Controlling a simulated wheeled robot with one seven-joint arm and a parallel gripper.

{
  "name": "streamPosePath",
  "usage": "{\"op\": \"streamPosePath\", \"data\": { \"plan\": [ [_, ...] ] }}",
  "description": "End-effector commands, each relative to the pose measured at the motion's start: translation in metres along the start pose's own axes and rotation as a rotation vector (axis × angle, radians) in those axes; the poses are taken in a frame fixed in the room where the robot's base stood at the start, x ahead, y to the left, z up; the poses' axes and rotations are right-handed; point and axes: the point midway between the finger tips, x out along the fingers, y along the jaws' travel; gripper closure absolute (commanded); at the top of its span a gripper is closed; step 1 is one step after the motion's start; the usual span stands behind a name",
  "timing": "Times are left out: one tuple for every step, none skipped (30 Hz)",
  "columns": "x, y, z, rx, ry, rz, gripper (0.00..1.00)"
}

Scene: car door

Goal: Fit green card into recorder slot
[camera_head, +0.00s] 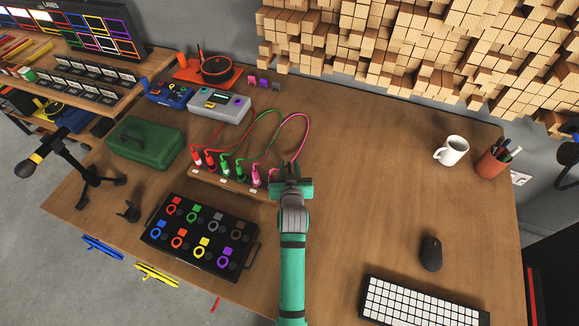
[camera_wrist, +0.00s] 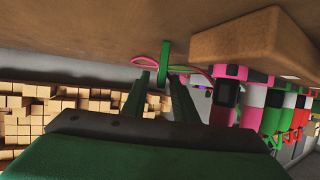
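My gripper (camera_head: 291,178) is over the middle of the table, just right of the row of cable plugs. In the wrist view its two fingers (camera_wrist: 163,82) point away and close in on a thin green strip. This strip looks like the green card (camera_wrist: 165,58) seen edge-on between the fingertips. The card cannot be made out clearly in the head view, where the gripper covers that spot. A grey device with a small screen, likely the recorder (camera_head: 219,105), stands at the back left, apart from the gripper. Its slot is too small to make out.
Upright plugs with red, green and pink cables (camera_head: 240,170) stand close to the gripper's left. A black board of coloured rings (camera_head: 202,232), a green case (camera_head: 146,142) and a blue device (camera_head: 169,94) lie further left. The table's right middle is clear up to the mug (camera_head: 451,150).

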Motion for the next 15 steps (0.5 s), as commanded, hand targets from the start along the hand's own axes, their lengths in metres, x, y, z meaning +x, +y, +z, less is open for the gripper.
{"op": "streamPosePath", "data": {
  "plan": [
    [0.000,0.000,-0.001,0.000,0.001,0.000,0.74],
    [-0.001,0.000,-0.003,0.000,0.001,0.000,0.74],
    [-0.003,0.000,-0.003,0.000,0.001,0.000,0.74],
    [-0.005,0.000,-0.002,0.000,0.000,0.000,0.74],
    [-0.009,0.000,-0.002,0.000,0.000,0.000,0.74],
    [-0.014,0.000,-0.002,0.000,0.000,0.000,0.74],
    [-0.019,0.000,-0.002,0.000,-0.001,0.000,0.74],
    [-0.024,0.000,-0.002,0.000,0.000,0.000,0.74],
    [-0.032,0.000,-0.002,0.000,0.000,0.000,0.74],
    [-0.038,0.000,-0.002,-0.001,0.000,0.001,0.74],
    [-0.044,0.000,-0.002,-0.001,0.000,0.001,0.74],
    [-0.053,0.000,-0.002,-0.001,-0.001,0.000,0.74],
    [-0.059,0.000,-0.002,-0.001,0.000,0.001,0.74],
    [-0.065,0.000,-0.002,-0.001,0.000,0.001,0.74],
    [-0.073,0.000,-0.002,0.000,0.000,0.000,0.74]
  ]
}}
